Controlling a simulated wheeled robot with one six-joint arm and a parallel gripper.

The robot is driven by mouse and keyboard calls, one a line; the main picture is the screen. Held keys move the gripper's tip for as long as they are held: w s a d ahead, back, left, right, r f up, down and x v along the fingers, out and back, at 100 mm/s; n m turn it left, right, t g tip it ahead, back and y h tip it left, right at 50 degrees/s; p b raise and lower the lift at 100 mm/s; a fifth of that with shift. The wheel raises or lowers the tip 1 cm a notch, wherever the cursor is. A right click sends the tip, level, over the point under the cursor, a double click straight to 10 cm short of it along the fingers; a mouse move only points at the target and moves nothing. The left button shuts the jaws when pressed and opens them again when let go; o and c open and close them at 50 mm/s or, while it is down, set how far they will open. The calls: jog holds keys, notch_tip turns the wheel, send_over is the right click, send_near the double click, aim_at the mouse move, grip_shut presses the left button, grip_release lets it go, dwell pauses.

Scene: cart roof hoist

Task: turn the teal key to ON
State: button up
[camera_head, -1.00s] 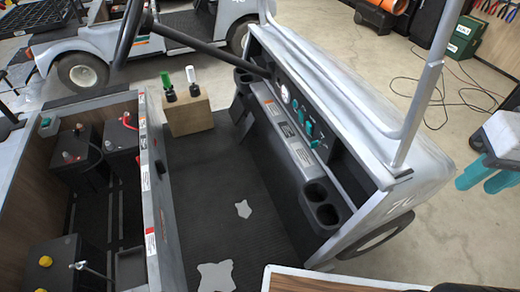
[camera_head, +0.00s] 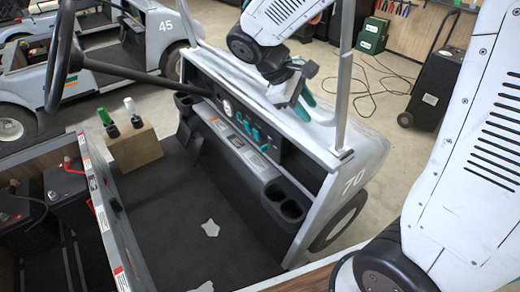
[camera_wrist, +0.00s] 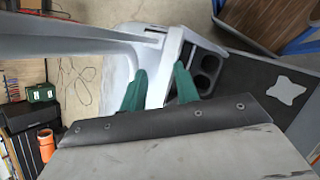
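On the cart's dark dashboard, several small teal controls (camera_head: 247,125) sit in a slanting row right of a round white gauge (camera_head: 227,107). One may be the teal key, but at this size I cannot tell which, nor how it is turned. My gripper (camera_head: 306,98) has teal fingers and hangs over the cart's grey front cowl, right of the controls and apart from them. In the wrist view my gripper (camera_wrist: 160,88) shows its two fingers spread, with the cart's pale body visible beyond the gap. I see nothing held. The dashboard controls are not discernible in the wrist view.
A grey roof post (camera_head: 345,85) rises from the cowl just right of my gripper. The steering wheel (camera_head: 62,60) and its column cross the left. Cup holders (camera_head: 284,203) lie at the dashboard's near end. A wooden block (camera_head: 135,150) stands on the floor mat.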

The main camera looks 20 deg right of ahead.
jog(key=w+a+f+n+t+h, duration=0.2)
jog(key=w+a+f+n+h, duration=0.3)
jog(key=w+f, duration=0.65)
jog(key=n+t, duration=0.4)
jog(key=n, duration=0.4)
send_near(265, 148)
jog(key=f, duration=0.1)
jog(key=x, duration=0.8)
jog(key=shift+w+h, duration=0.3)
jog(key=shift+h, duration=0.1)
jog(key=shift+r, duration=0.1)
grip_shut()
